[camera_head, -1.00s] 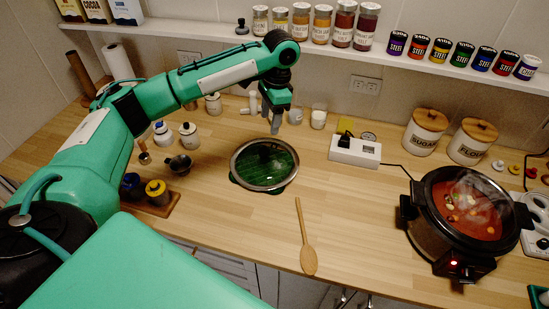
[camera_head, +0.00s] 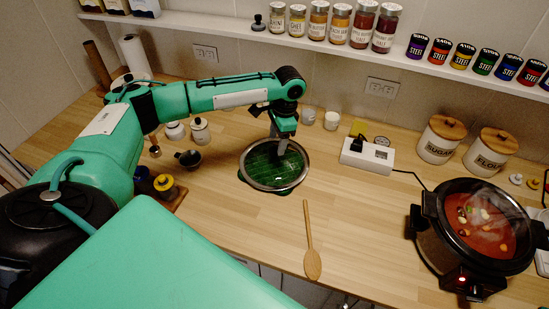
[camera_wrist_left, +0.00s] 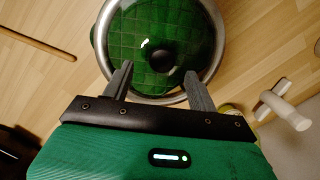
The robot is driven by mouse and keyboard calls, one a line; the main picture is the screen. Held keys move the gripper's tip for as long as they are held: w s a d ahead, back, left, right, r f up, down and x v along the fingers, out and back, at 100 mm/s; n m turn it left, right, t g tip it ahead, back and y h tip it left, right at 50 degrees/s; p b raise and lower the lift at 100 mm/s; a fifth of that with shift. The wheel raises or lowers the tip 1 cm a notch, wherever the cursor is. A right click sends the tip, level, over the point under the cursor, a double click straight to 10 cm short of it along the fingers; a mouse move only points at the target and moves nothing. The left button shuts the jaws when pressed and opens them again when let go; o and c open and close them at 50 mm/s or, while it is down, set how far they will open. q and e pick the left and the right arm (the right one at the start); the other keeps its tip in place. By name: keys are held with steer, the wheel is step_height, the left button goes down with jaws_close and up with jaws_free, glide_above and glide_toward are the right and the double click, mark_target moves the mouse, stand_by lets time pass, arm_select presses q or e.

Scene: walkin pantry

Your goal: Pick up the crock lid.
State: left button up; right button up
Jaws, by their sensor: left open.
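The crock lid (camera_head: 262,171) is a round glass lid with a metal rim and a dark knob. It lies on a green mat (camera_head: 243,178) on the wooden counter. The lid (camera_wrist_left: 200,40) also fills the top of the left wrist view, with its black knob (camera_wrist_left: 162,58) near the middle. My left gripper (camera_head: 281,150) is over the far right part of the lid in the head view. In the left wrist view its two fingers (camera_wrist_left: 155,80) are apart and empty, and reach over the near rim, short of the knob. My right gripper is not in view.
A slow cooker (camera_head: 430,235) of red stew stands at the right. A white power strip (camera_head: 367,156), small jars (camera_head: 200,131) and canisters (camera_head: 440,139) stand farther back.

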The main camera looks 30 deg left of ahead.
mark_target(274, 150)
arm_select(q)
steer(key=f, duration=0.2)
steer(key=f+p, duration=0.1)
steer(key=shift+s+a+f, duration=0.1)
steer(key=shift+s+a, duration=0.15)
steer(key=shift+a, duration=0.1)
steer(key=shift+f, duration=0.2)
jaws_close()
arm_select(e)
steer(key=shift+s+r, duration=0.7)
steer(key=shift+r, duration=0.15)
